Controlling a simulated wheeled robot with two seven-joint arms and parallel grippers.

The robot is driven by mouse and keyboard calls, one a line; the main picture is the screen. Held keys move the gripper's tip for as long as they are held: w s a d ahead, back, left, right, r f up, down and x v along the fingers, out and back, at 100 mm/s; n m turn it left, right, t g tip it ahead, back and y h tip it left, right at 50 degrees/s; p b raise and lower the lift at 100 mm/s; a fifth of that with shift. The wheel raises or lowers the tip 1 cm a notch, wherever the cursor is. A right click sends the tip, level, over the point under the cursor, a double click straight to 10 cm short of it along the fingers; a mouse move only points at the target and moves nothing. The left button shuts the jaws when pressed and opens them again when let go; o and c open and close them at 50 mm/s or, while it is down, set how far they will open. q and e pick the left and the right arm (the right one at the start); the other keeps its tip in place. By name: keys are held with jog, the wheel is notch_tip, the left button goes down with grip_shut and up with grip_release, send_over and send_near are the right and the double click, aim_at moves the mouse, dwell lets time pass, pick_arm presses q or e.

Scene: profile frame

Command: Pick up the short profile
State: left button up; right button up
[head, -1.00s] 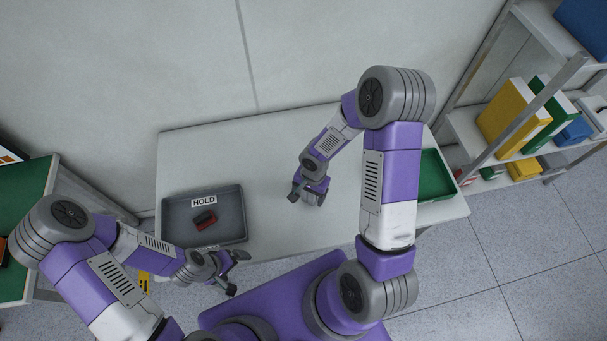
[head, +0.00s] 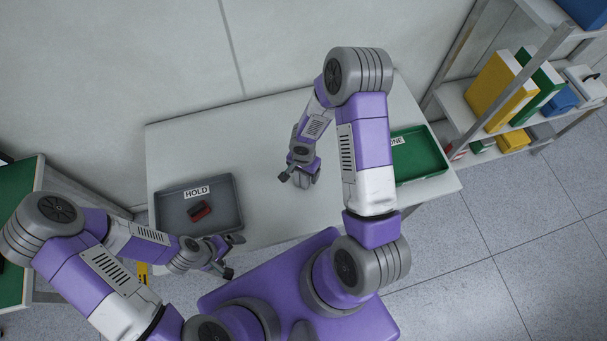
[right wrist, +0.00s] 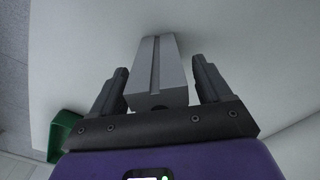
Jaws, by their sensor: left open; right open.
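A grey slotted profile (right wrist: 158,68) lies on the pale table in the right wrist view, its near end between the two fingers of my right gripper (right wrist: 156,82). The fingers are open, with a gap on each side of it. I cannot tell its full length. In the head view my right gripper (head: 302,182) is low over the middle of the table, and the profile is hidden there.
The grey HOLD tray (head: 236,212) at the table's left holds a small red and black object (head: 200,211). A green tray (head: 432,166) is at the right end, its label partly covered by my arm. A shelf (head: 452,98) with binders stands right. The table's back is clear.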

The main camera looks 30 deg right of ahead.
jog(key=shift+f, duration=0.3)
jog(key=c, duration=1.2)
notch_tip(320, 180, up, 10)
jog(key=shift+r+p, duration=0.1)
jog(key=shift+p, duration=0.55)
